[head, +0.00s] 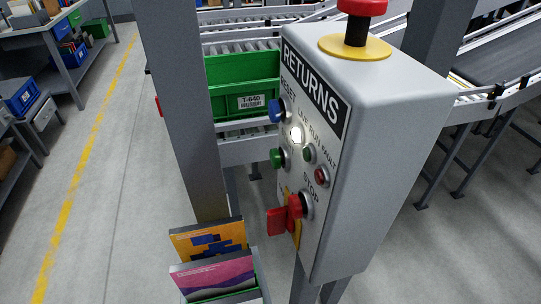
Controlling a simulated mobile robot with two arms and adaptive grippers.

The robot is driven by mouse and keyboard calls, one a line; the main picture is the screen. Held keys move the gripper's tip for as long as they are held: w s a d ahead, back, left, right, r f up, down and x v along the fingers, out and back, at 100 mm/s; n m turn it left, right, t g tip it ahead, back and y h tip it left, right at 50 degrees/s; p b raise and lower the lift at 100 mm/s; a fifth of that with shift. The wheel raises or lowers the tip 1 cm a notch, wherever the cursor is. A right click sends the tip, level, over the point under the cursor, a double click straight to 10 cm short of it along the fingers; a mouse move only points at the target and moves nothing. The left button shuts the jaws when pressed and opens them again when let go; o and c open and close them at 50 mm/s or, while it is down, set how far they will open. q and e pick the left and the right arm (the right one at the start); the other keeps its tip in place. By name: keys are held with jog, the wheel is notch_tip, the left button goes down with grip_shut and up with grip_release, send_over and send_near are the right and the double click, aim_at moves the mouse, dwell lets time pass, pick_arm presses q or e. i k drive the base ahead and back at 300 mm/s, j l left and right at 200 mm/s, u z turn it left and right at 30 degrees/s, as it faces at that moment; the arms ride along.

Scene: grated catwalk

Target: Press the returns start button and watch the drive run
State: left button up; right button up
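A grey control box (365,130) with a black RETURNS sign (313,92) is mounted on a post and seen at an angle. On its face are a blue button (276,110) near the RESET lettering and a green button (278,158) below it; I cannot read the green one's label. Of the lamps under LIVE RUN FAULT, the white one (297,135) glows; the green one (309,153) and red one (321,177) look dark. Neither gripper is in view.
A red mushroom button (360,8) on a yellow collar tops the box. A green T-640 tote (243,88) stands on a roller conveyor behind. A grey post (190,110) and a booklet holder (222,297) stand left of the box.

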aim_at(276, 157)
jog(key=j, duration=0.45)
jog(key=k+j+z, duration=0.1)
jog(key=j, duration=0.35)
jog(key=k+j, duration=0.15)
jog(key=j, duration=0.3)
jog(key=k+j+z, duration=0.1)
jog(key=j, duration=0.35)
jog(key=k+j, duration=0.1)
jog(key=j, duration=0.35)
jog(key=i+z, duration=0.05)
